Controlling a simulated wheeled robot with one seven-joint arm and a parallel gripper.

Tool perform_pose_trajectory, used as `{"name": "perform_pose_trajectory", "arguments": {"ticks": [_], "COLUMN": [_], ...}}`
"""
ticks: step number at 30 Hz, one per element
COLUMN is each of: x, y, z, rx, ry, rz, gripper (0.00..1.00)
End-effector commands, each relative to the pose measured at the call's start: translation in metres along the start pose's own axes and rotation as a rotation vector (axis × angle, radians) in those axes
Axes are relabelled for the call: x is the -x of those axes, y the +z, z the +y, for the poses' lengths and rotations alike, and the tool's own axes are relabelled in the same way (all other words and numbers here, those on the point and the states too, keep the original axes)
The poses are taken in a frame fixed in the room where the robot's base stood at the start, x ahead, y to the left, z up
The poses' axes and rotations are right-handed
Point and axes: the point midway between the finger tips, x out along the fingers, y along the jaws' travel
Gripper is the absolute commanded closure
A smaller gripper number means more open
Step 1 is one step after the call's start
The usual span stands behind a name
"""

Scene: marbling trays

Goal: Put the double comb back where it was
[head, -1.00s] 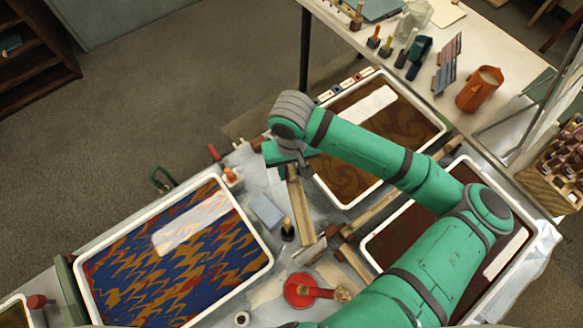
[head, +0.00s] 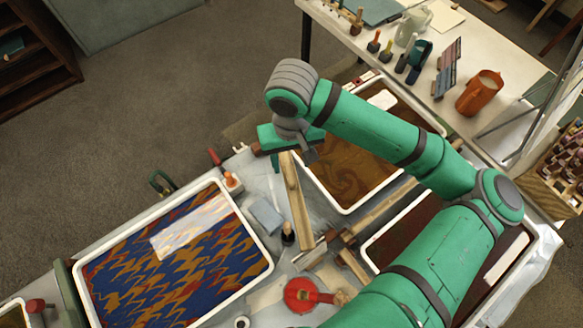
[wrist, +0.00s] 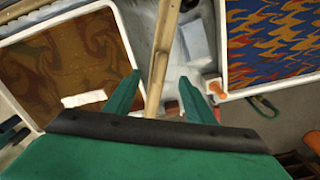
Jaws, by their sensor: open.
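A long, narrow wooden bar, which I take to be the double comb (head: 296,205), lies in the gap between the blue-and-orange marbled tray (head: 262,268) and the brown swirled tray (head: 347,210). Its teeth cannot be made out. My gripper (head: 291,157) is open above the bar's far end. In the wrist view the bar (wrist: 165,35) runs between the two spread fingers of my gripper (wrist: 160,76), with a gap on each side. Whether the fingers are above the bar or down beside it is hard to tell.
A grey-blue block (head: 266,215), a dark-based peg (head: 288,234) and an orange-topped item (head: 231,181) stand near the bar. A red round pot (head: 300,295) is at the front. A dark red tray (head: 375,238) lies right, partly behind my arm. Open floor lies left.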

Motion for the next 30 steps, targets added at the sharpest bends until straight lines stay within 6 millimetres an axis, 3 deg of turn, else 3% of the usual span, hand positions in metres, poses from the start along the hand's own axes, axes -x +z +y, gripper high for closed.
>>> {"name": "perform_pose_trajectory", "arguments": {"ticks": [3, 9, 30], "x": [0.022, 0.044, 0.049], "y": [-0.001, 0.000, 0.000], "z": [0.000, 0.000, 0.000], "rx": [0.002, 0.000, 0.000], "ry": [0.001, 0.001, 0.000], "rz": [0.003, 0.001, -0.001], "gripper": [0.50, 0.50, 0.50]}}
